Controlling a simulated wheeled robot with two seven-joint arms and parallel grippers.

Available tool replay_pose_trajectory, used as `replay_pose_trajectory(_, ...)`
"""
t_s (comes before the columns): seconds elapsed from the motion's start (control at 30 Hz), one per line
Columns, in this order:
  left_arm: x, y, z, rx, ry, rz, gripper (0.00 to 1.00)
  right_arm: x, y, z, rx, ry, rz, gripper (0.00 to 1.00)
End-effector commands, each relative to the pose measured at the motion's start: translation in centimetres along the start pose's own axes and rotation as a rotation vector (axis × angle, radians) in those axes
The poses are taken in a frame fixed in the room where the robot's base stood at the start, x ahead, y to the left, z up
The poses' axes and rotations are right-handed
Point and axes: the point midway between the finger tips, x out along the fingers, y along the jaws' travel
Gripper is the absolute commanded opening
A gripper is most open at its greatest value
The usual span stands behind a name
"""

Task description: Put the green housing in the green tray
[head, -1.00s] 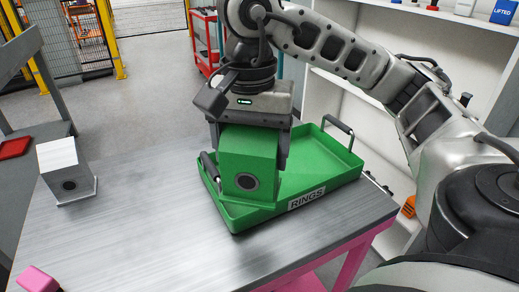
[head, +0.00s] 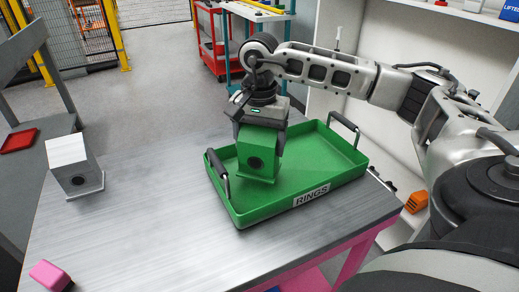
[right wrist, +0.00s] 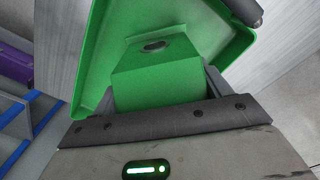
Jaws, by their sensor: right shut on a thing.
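The green housing (head: 258,155) is a block with a round dark hole in its front face. It is inside the outline of the green tray (head: 318,190), toward the tray's left part, and looks upright. Whether its base touches the tray floor I cannot tell. My right gripper (head: 261,145) is shut on the housing from above, its fingers at the housing's sides. In the right wrist view the housing (right wrist: 158,68) sits between the fingers with the green tray (right wrist: 98,65) around it. The tray carries a "RINGS" label and two dark handles. My left gripper is not in view.
A grey housing (head: 72,165) stands on the table (head: 140,215) at the left. A pink block (head: 50,276) lies at the near left corner. A red tray (head: 19,140) is on a side bench. White shelving (head: 400,125) stands behind the right arm. The table's middle is clear.

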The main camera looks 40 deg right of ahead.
Motion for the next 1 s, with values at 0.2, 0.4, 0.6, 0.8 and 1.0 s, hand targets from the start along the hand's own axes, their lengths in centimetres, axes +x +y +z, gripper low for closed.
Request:
replay_pose_trajectory(0.2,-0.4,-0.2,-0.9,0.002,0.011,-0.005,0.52,2.7,0.0,0.0,0.001,-0.001,0.001,0.47)
replay_pose_trajectory(0.4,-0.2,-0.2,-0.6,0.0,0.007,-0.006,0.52,3.0,0.0,0.0,0.001,0.0,-0.002,0.47)
replay_pose_trajectory(0.6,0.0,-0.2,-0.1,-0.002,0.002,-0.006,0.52,3.4,0.0,0.0,0.001,0.0,-0.001,0.47)
replay_pose_trajectory(0.8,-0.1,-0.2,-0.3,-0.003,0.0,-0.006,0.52,3.3,0.0,0.0,0.001,0.0,0.0,0.98)
replay_pose_trajectory(1.0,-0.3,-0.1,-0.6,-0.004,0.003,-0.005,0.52,3.0,0.0,0.0,0.002,0.0,0.0,0.98)
